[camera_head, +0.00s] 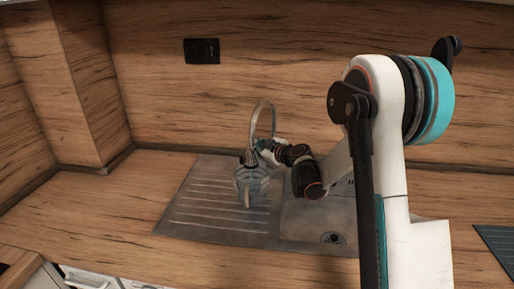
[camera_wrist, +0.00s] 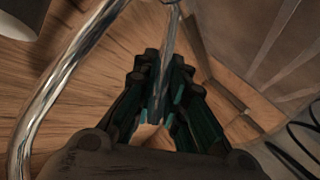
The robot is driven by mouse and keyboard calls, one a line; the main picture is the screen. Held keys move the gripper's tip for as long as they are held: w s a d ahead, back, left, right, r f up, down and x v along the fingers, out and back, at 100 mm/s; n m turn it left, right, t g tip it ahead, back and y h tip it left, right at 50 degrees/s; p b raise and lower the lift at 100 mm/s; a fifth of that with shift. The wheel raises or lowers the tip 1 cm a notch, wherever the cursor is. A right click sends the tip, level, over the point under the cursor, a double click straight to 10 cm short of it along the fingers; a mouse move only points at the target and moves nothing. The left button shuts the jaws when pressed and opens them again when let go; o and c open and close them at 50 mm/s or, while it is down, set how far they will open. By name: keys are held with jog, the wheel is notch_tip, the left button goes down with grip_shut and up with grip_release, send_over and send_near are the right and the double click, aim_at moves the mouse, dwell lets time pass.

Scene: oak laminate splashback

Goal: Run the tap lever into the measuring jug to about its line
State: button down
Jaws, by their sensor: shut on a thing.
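The tap (camera_head: 263,118) has a tall arched metal spout at the back of the sink. Its spout also shows as a bright tube in the wrist view (camera_wrist: 45,105). The measuring jug (camera_head: 250,187) is clear grey and stands upright in front of the tap, below the spout. I cannot make out its line or any water in it. My gripper (camera_head: 268,148) is beside the tap at the back of the jug. In the wrist view my gripper (camera_wrist: 166,100) has its fingers closed around the thin metal tap lever (camera_wrist: 169,45).
A metal sink unit has a ridged drainboard (camera_head: 195,205) on the left and a drain (camera_head: 333,238) at the right. A black socket (camera_head: 201,51) is on the wooden splashback. A dark ridged panel (camera_head: 499,245) lies at the right. The left worktop (camera_head: 110,210) is clear.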

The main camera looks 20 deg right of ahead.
jog(key=shift+s+f, duration=0.1)
jog(key=c, duration=1.6)
grip_release()
jog(key=v, duration=1.2)
jog(key=shift+a+f, duration=0.1)
jog(key=shift+f, duration=0.05)
